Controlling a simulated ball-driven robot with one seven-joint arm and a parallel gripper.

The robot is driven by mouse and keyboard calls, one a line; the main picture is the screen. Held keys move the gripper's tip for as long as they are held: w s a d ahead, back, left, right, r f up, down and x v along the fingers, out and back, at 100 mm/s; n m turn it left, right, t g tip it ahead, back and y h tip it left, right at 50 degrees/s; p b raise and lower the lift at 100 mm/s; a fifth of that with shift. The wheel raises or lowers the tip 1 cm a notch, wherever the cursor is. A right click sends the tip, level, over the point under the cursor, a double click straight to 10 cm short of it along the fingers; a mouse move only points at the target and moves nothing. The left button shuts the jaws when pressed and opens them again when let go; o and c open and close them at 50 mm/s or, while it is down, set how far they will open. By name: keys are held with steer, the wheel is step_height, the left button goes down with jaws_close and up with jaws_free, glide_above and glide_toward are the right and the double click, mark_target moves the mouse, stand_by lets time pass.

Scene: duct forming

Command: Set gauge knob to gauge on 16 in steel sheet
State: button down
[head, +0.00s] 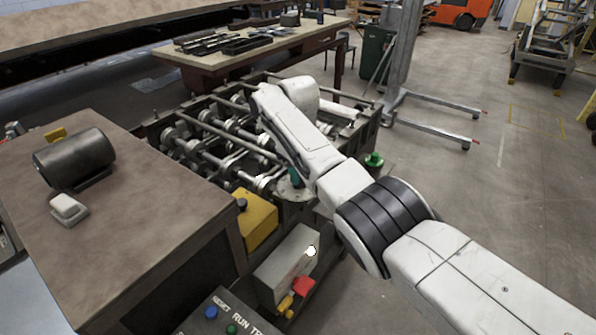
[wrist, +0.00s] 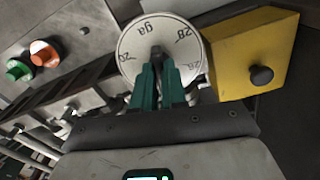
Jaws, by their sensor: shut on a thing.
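The gauge knob (wrist: 157,50) is a dark knob on a round white dial (wrist: 135,42) marked "ga" with numbers, some upside down; 28 and 20 are legible. The teal fingers of my gripper (wrist: 160,80) are shut on the knob from the near side and cover the lower dial. I cannot tell which number the knob points to. In the head view my gripper (head: 295,176) reaches down to the pale dial (head: 290,192) at the near end of the roller machine (head: 215,140). I cannot pick out a steel sheet.
A yellow box (head: 256,220) with a dark knob sits close beside the dial; it also shows in the wrist view (wrist: 240,60). Green (wrist: 18,70) and orange-red (wrist: 43,52) buttons are left of the dial. A brown-topped bench (head: 130,215) stands at left.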

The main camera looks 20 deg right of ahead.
steer(key=m, duration=0.4)
steer(key=shift+m, duration=0.3)
steer(key=m, duration=0.4)
steer(key=shift+w+r+m, duration=0.1)
steer(key=shift+m, duration=0.2)
steer(key=c, duration=1.2)
jaws_free()
step_height(320, 180, up, 11)
steer(key=shift+f+b, duration=0.2)
steer(key=shift+b, duration=0.75)
